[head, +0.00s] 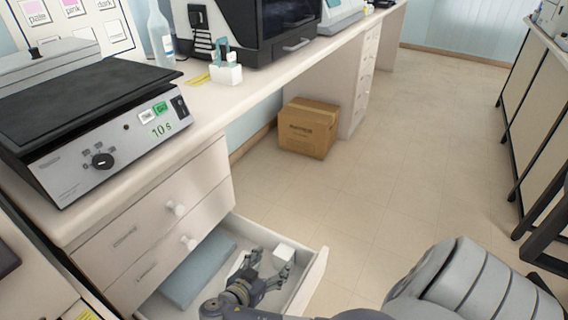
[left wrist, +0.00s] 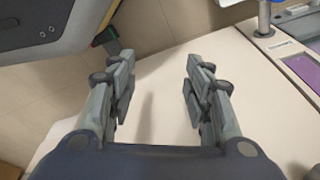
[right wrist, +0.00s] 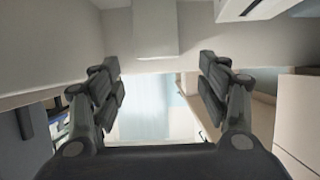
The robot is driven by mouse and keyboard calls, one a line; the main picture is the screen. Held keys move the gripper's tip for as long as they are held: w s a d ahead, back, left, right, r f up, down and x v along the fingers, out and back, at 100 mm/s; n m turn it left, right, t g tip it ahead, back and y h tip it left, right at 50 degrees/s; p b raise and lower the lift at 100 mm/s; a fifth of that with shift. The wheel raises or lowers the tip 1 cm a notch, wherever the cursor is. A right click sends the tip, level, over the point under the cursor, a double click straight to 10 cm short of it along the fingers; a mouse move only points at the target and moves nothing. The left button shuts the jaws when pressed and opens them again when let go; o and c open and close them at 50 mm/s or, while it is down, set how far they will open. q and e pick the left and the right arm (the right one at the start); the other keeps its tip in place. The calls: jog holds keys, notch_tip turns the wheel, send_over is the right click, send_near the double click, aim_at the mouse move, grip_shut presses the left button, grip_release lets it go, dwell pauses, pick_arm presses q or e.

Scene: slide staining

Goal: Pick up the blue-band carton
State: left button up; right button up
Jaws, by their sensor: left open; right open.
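A small white carton (head: 284,252) stands in the open drawer, by its right side; I cannot make out a blue band on it. My right gripper (head: 269,266) is open, over or in the drawer, with its fingers close to this carton. I cannot tell whether they touch it. In the right wrist view the open fingers (right wrist: 160,78) have nothing between their tips, and a pale block (right wrist: 155,28) shows beyond them, perhaps the carton. My left gripper (left wrist: 158,85) is open and empty above a pale surface in the left wrist view; it is outside the head view.
The open drawer (head: 317,281) also holds a flat blue-grey block (head: 198,268) and a whitish item partly hidden by my right gripper. A hot plate (head: 110,135) stands on the counter above.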

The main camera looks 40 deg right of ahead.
aim_at(283, 253)
jog(key=x, duration=0.5)
jog(key=shift+d+f, duration=0.25)
jog(key=shift+d, duration=0.35)
pick_arm(q)
jog(key=shift+w+r, duration=0.35)
jog(key=shift+r, duration=0.4)
pick_arm(e)
jog(key=c, duration=1.1)
